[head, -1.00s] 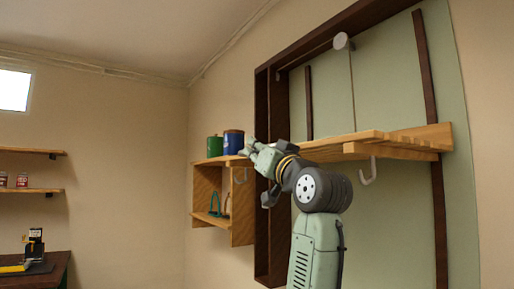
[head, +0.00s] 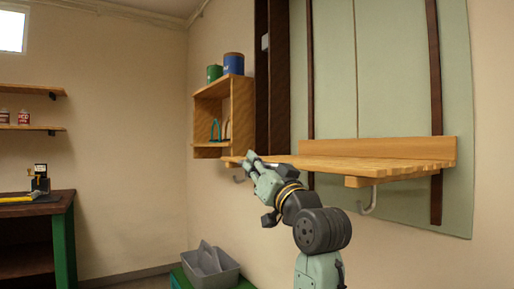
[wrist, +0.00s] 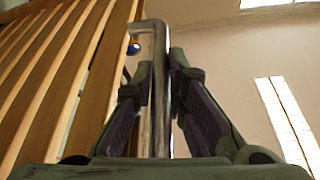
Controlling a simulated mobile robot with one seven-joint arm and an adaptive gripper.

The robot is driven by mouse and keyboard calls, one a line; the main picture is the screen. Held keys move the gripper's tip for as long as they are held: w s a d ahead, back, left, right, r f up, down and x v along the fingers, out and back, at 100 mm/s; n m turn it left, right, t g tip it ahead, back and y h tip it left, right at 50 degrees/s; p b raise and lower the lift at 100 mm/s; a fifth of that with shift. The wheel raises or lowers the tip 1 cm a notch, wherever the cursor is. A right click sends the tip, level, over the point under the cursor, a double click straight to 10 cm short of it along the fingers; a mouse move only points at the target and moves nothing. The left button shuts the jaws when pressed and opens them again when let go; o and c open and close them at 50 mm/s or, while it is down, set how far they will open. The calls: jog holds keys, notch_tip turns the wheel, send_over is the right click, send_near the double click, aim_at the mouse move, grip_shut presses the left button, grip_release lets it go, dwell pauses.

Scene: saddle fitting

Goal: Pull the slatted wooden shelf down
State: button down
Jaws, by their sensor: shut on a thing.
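The slatted wooden shelf (head: 375,164) stands out level from the pale green wall panel in the head view. Its slats also show on the left of the wrist view (wrist: 45,65). My gripper (head: 252,163) is at the shelf's left front part. In the wrist view, the fingers (wrist: 160,100) are closed on a shiny metal bar (wrist: 159,60), which runs along beside the slats and bends toward them at its far end. The fingers hide part of the bar. In the head view, my gripper hides the bar.
Metal hooks hang under the shelf, one at the right (head: 369,201) and one at the left (head: 238,179). A wooden wall box (head: 240,110) with cans on top is above and left. Dark rails (head: 436,100) run vertically. A grey caddy (head: 215,268) stands below.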

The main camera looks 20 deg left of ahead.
notch_tip(320, 180, down, 7)
jog(key=b, duration=0.2)
jog(key=shift+f+b, duration=0.2)
jog(key=shift+b, duration=0.2)
jog(key=shift+a, duration=0.1)
jog(key=c, duration=1.9)
grip_release()
jog(key=shift+f, duration=0.1)
jog(key=o, duration=0.3)
jog(key=v, duration=1.2)
